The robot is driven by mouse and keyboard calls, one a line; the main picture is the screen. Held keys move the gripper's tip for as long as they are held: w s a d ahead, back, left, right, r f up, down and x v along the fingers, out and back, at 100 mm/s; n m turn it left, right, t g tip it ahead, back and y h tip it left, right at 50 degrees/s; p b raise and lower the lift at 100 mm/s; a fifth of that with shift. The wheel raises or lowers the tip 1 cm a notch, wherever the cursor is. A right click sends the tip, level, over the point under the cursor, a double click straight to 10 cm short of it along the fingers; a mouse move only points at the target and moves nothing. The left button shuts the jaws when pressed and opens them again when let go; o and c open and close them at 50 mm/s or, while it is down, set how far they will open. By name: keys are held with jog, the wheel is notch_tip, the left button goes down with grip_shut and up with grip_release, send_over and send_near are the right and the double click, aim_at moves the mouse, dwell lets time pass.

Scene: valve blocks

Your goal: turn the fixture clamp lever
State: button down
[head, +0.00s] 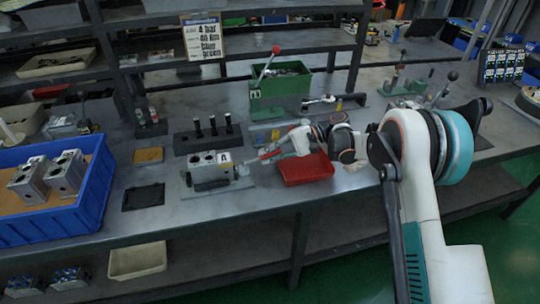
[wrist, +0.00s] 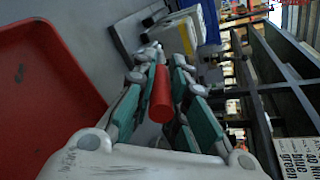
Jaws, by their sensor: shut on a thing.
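The fixture (head: 186,182) stands near the front of the bench with a grey valve block (head: 208,164) in it. Its pale block also shows in the wrist view (wrist: 181,36), just beyond my fingertips. My gripper (head: 262,156) is at the right side of the fixture, reaching in from the right. In the wrist view my gripper (wrist: 166,68) is shut on a red cylindrical handle (wrist: 161,95), which appears to be the fixture clamp lever. The handle lies between the green-sided fingers. In the head view the fingers mostly hide the lever.
A red tray (head: 305,168) lies just below my gripper, and beside it in the wrist view (wrist: 45,90). Behind are a rack of black pins (head: 208,140) and a green bin (head: 282,80). A blue crate (head: 85,205) with blocks stands left. The bench front edge is close.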

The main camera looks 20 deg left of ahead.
jog(key=c, duration=1.6)
grip_release()
jog(key=shift+d, duration=0.1)
jog(key=shift+o, duration=0.2)
jog(key=v, duration=1.2)
jog(key=shift+s, duration=0.1)
